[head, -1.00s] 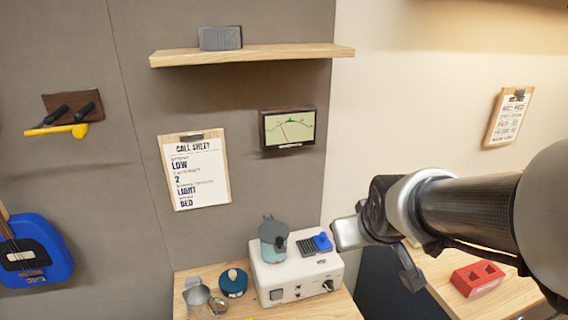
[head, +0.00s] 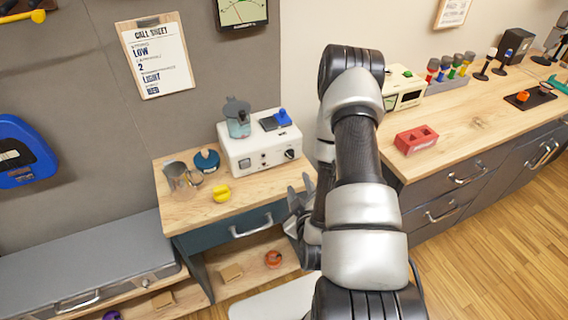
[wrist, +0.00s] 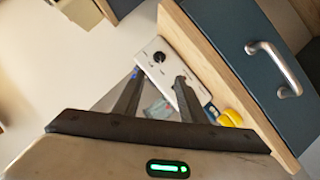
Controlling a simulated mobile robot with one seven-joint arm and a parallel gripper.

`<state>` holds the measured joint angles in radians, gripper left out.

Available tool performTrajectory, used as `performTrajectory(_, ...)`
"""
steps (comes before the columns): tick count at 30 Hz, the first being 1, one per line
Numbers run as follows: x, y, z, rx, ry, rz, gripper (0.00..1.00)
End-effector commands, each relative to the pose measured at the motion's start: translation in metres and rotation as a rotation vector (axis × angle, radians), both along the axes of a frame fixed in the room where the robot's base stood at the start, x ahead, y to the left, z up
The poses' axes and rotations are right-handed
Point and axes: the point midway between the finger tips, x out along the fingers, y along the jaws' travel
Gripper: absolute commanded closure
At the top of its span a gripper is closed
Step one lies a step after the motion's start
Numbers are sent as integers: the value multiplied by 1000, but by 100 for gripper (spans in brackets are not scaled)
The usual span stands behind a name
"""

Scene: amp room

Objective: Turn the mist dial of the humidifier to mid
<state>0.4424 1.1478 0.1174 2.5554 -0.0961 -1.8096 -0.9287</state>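The humidifier appears to be the white box (head: 262,152) on the wooden counter, with a grey-teal tank (head: 238,120) and a blue part on top. A black dial (head: 290,154) sits at the right of its front face. The dial also shows in the wrist view (wrist: 160,57), beyond my fingertips; its setting is too small to read. My gripper (head: 300,188) is below and slightly right of the box in the head view, apart from it. In the wrist view my gripper (wrist: 158,76) has its two fingers spread with nothing held between them.
A yellow object (head: 221,193), a dark blue round item (head: 206,160) and a metal pitcher (head: 178,176) stand on the counter. A drawer handle (head: 251,225) juts out below. The right-hand counter holds a red block (head: 416,139). A call sheet (head: 157,57) hangs on the wall.

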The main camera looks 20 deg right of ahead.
Motion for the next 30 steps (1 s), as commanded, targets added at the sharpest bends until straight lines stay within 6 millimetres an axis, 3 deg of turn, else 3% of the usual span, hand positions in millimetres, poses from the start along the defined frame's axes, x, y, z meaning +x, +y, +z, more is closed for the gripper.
performTrajectory(5,-2,-2,-6,-14,-16,-9,62)
performTrajectory(13,25,-10,-18,-16,-20,-11,62)
performTrajectory(17,53,-18,-22,-15,-21,-10,62)
performTrajectory(30,72,-24,-31,-11,-21,-11,62)
